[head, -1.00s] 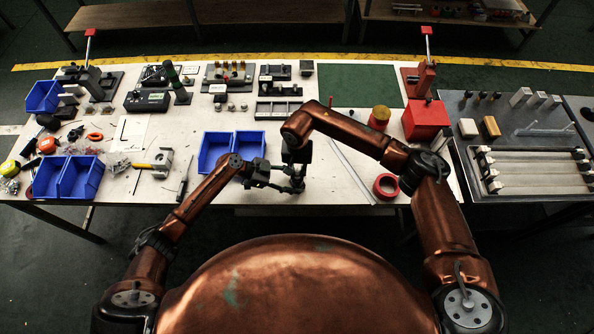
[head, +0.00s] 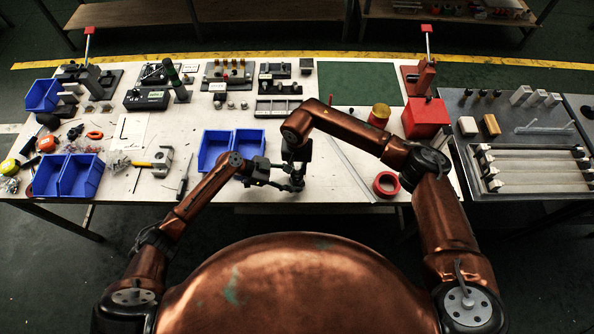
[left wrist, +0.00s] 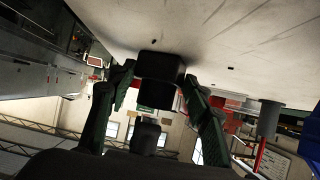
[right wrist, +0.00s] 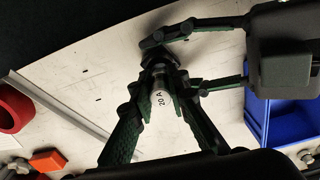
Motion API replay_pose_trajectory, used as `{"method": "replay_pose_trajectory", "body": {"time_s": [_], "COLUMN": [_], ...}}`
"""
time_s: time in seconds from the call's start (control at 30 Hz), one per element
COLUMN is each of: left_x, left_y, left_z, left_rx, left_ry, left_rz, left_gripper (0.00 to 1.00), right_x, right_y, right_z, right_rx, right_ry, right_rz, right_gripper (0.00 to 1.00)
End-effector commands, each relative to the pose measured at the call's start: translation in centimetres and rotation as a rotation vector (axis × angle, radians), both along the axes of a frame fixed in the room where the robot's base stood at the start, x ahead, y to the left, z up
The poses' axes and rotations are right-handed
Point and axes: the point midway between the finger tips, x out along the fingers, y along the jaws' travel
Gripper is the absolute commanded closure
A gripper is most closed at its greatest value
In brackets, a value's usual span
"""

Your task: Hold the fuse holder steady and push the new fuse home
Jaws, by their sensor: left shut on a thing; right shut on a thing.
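The fuse (right wrist: 159,98), a pale cylinder marked "20 A", stands between the fingers of my right gripper (right wrist: 158,80), which is shut on it. Its far end meets a dark part, the fuse holder (right wrist: 154,58); how deep it sits cannot be told. My left gripper (right wrist: 178,60) reaches in from the right there, with fingers on both sides of the holder. In the left wrist view the holder shows as a black block (left wrist: 160,68) between the left fingers. In the head view my left gripper (head: 287,184) and right gripper (head: 297,172) meet near the table's front; the small parts are hidden.
Blue bins (head: 216,148) stand just left of the grippers. A red tape roll (head: 386,184) and a long metal ruler (head: 350,167) lie to the right. A screwdriver (head: 183,177) lies left. Some bare white tabletop surrounds the grippers.

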Motion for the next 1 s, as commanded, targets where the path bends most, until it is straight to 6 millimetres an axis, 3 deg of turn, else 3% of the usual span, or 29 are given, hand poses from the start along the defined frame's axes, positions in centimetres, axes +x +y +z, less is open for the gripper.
{"method": "replay_pose_trajectory", "body": {"time_s": [1.0], "left_x": [-0.02], "left_y": [-0.01], "left_z": [-0.03], "left_rx": [0.000], "left_ry": [0.000], "left_rz": [-0.001], "left_gripper": [0.76], "right_x": [0.00], "right_y": [0.03], "right_z": [-0.42], "right_rx": [0.000], "right_ry": [0.000], "right_rz": [-0.004], "right_gripper": [1.00]}}
